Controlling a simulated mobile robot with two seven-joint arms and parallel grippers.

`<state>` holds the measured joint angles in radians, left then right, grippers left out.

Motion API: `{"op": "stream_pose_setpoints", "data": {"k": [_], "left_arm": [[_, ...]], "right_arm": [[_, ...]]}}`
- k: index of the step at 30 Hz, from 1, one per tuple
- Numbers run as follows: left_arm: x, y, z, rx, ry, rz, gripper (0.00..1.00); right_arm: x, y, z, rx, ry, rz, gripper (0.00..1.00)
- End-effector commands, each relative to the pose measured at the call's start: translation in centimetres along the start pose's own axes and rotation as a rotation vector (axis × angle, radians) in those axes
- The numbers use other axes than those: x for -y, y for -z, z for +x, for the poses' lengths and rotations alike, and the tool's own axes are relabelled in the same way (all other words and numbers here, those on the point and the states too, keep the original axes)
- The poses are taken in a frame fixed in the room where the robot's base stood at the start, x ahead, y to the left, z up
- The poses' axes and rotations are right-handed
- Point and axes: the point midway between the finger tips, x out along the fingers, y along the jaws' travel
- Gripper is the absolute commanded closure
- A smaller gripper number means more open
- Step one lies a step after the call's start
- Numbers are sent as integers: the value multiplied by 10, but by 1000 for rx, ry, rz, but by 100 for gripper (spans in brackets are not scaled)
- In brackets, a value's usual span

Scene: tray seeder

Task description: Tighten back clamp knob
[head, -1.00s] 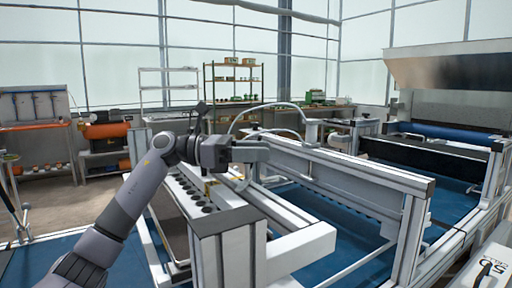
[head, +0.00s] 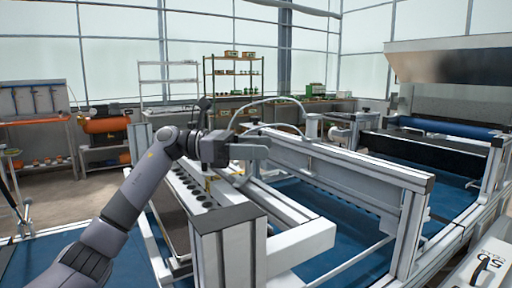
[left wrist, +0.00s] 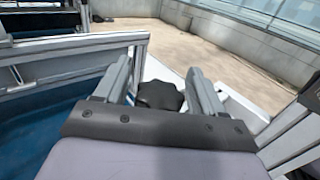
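The black clamp knob (left wrist: 160,96) shows in the left wrist view, between the two grey fingers of my left gripper (left wrist: 160,82). The fingers are apart, one on each side of the knob, with a narrow gap visible beside it. I cannot tell how deep the knob sits between them. In the head view my left gripper (head: 252,148) is over the back part of the seeder frame (head: 345,170), pointing right. The knob is not discernible in the head view. My right gripper is not in view.
A row of dark round cups (head: 190,187) lies under my left arm. A white beam (head: 300,245) and a grey post stand nearer to me. A curved hose (head: 262,104) arches behind the gripper. A white box (head: 488,268) is at the lower right.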

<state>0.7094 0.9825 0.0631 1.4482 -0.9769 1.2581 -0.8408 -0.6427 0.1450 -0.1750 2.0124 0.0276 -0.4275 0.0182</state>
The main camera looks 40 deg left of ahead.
Motion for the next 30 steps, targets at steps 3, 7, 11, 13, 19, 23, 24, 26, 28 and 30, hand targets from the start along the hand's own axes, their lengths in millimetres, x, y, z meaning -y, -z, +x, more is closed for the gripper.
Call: {"op": "stream_pose_setpoints", "data": {"k": [3,7,11,13,19,23,24,26,28,30], "left_arm": [[0,0,0,1,0,1,31],[0,-1,0,2,-1,1,31],[0,-8,0,3,-1,3,31],[0,-16,0,3,0,5,31],[0,-49,-1,3,-1,5,31],[0,-72,-1,4,-1,4,31],[0,-79,-1,5,-1,4,31],[0,-89,-1,4,-1,5,31],[0,-101,-1,4,-1,4,31],[0,-112,-1,3,-1,4,31]], "right_arm": [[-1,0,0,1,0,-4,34],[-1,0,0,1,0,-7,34],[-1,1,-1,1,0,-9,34],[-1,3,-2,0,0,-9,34],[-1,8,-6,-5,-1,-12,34],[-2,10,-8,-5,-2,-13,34],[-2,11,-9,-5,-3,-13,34],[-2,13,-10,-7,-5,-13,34],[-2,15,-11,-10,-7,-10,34],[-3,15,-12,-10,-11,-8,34]]}}
